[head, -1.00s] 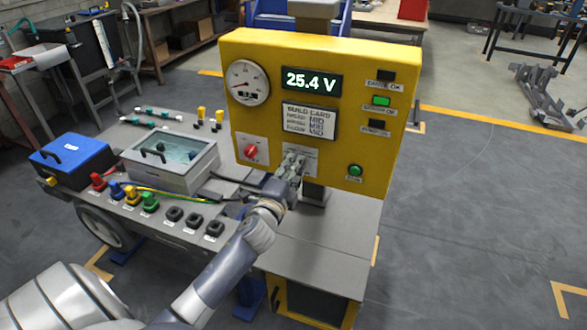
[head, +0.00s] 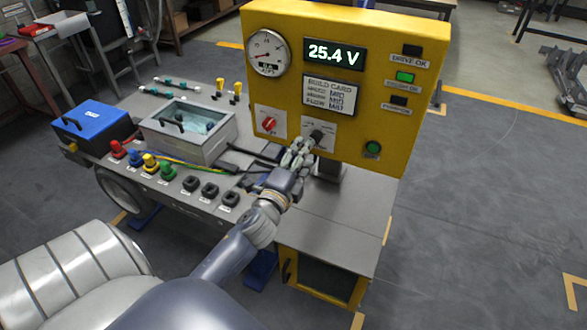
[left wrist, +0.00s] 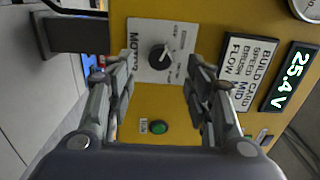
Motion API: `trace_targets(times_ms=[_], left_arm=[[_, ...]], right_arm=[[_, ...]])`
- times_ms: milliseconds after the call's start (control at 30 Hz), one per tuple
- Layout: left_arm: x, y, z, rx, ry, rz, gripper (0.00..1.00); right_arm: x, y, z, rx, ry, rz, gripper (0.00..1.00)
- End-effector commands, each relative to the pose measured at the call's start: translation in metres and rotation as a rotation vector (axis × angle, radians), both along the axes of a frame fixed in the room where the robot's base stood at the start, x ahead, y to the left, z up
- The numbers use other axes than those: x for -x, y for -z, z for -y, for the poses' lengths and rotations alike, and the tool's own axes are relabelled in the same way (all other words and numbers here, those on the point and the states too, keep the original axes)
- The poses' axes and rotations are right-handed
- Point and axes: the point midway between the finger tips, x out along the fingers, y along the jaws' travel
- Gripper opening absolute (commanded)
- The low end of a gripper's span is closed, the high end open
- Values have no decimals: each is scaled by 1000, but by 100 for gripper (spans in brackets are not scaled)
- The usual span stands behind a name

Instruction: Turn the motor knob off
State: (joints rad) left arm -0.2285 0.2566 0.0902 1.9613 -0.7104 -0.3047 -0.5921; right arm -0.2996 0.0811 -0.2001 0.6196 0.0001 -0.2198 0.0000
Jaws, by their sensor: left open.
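The motor knob (head: 318,136) is a black rotary knob on a white plate on the yellow panel (head: 285,90). In the left wrist view, the knob (left wrist: 160,57) shows a pale pointer mark on a plate lettered MOTOR; I cannot read which setting it points at. My left gripper (head: 300,150) is open and empty, just below and in front of the knob in the head view. In the left wrist view, its fingers (left wrist: 163,66) stand on either side of the knob, with the knob in the gap and no visible contact. My right gripper is not in view.
A red knob (head: 268,124) sits left of the motor plate, and a green button (head: 372,148) sits lower right. The display (head: 334,54) reads 25.4 V. A clear-lidded box (head: 190,130), a blue box (head: 92,122) and coloured connectors stand on the bench at left.

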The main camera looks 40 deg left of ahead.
Motion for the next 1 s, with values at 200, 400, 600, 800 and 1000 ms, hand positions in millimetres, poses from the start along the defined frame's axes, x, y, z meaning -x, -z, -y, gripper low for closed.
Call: trace_targets(times_ms=[200,400,600,800,1000], left_arm=[[38,1,9,2,-1,-1,48],[54,0,13,1,-1,0,48],[58,0,14,0,-1,1,48],[57,0,14,0,0,1,48],[57,0,14,0,0,1,48]], right_arm=[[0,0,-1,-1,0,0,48],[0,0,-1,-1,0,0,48],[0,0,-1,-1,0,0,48],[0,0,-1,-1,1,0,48],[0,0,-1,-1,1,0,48]])
